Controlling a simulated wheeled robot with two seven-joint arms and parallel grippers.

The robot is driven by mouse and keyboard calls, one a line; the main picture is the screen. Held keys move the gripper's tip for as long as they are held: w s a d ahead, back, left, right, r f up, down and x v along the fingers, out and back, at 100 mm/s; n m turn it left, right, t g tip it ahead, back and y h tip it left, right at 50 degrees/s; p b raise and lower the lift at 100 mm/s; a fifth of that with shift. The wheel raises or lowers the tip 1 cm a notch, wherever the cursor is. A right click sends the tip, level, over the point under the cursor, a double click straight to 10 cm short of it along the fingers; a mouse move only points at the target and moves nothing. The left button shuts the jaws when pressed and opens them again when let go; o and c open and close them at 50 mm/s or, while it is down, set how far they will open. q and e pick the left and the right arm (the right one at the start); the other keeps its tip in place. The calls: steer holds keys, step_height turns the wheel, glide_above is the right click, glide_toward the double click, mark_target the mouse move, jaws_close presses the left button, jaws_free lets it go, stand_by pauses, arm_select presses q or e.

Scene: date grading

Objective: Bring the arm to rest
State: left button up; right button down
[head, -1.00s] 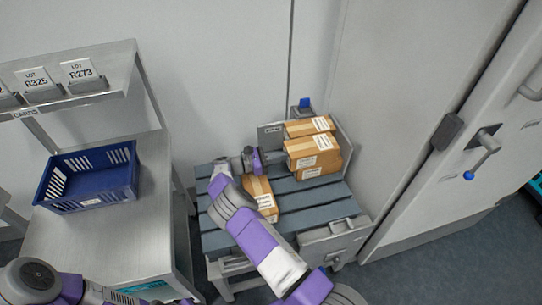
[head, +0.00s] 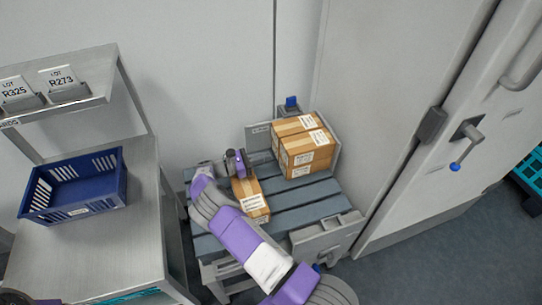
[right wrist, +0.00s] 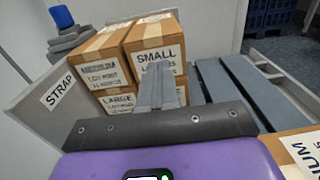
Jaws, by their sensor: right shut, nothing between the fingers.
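My right arm reaches from the bottom of the head view over the slatted platform. My right gripper (head: 238,163) is at the platform's left side, left of the stacked cartons and near the far end of a single carton (head: 252,199). In the right wrist view its fingers (right wrist: 158,78) are shut and empty, in front of the stack. The stacked cartons (head: 307,160) carry white labels, reading MEDIUM, SMALL (right wrist: 157,56) and LARGE. My arm partly hides the single carton. My left gripper is out of view.
The slatted platform (head: 318,192) has bare slats to the right. Upright plates stand at its edges, one marked STRAP (right wrist: 58,92). A blue crate (head: 75,208) sits on a steel table (head: 85,245) at left. A door with a handle (head: 467,140) is at right.

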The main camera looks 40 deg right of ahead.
steer(key=v, duration=0.8)
steer(key=shift+a, duration=0.25)
